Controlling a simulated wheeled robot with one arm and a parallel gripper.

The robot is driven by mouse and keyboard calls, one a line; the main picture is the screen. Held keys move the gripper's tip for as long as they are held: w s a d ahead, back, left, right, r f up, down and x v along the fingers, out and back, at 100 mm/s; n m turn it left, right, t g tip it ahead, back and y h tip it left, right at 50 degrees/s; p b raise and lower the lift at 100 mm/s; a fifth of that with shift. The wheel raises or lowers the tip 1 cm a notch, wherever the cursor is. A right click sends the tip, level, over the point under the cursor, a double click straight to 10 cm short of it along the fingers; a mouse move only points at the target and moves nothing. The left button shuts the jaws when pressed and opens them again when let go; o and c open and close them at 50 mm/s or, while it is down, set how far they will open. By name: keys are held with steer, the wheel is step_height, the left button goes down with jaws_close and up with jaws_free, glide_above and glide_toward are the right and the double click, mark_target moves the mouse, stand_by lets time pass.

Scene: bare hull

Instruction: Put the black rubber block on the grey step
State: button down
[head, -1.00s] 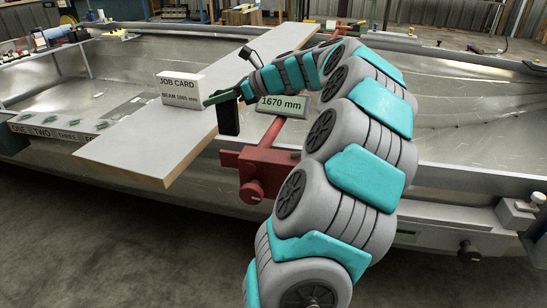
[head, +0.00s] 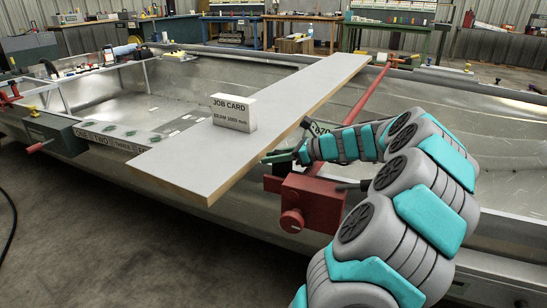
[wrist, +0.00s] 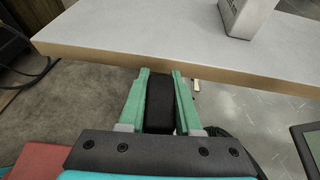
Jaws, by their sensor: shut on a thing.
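The black rubber block (wrist: 160,105) is upright between the two green fingers of my gripper (wrist: 160,85) in the wrist view. My gripper is shut on it, close to the near edge of a pale plank. In the head view my gripper (head: 281,157) is beside the plank's right edge, just above a red clamp. I cannot pick out the grey step with certainty in either view.
The pale plank (head: 180,165) spans the hull and carries a white job card (head: 233,112). The red clamp (head: 309,202) with a long red bar stands right of the plank. A numbered strip (head: 105,140) lies left of it. Bare floor shows in front.

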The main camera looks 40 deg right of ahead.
steer(key=c, duration=0.6)
jaws_free()
steer(key=v, duration=1.2)
steer(key=shift+d, duration=0.1)
